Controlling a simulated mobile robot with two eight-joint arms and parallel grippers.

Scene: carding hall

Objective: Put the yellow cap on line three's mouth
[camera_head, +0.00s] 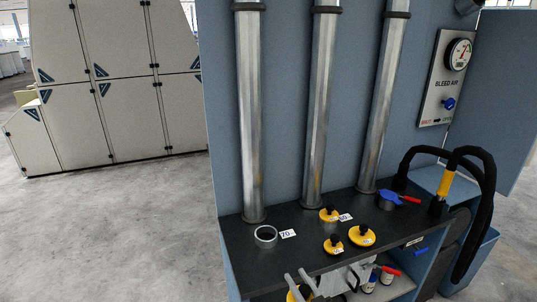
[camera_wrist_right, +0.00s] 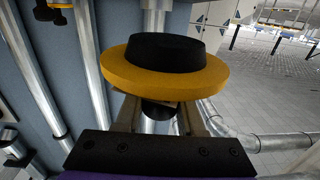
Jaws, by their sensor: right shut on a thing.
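My right gripper (camera_head: 307,284) is at the bottom edge of the head view, in front of the dark bench. It is shut on a yellow cap (camera_head: 294,294), partly hidden by the fingers. In the right wrist view the cap's yellow disc (camera_wrist_right: 165,77) sits at the fingertips, with a wide black part on one side and a black knob between the fingers. An open metal mouth (camera_head: 265,236) stands on the bench, apart from the cap, beside a tag reading 70. No line number is readable. My left gripper is not in view.
More yellow caps with black knobs, one (camera_head: 361,235) at right, sit on the bench (camera_head: 243,256). A blue-and-red handled fitting (camera_head: 391,196) and a black hose (camera_head: 489,195) stand at right. Three metal pipes (camera_head: 252,120) rise behind. Small containers (camera_head: 388,274) stand on a lower shelf.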

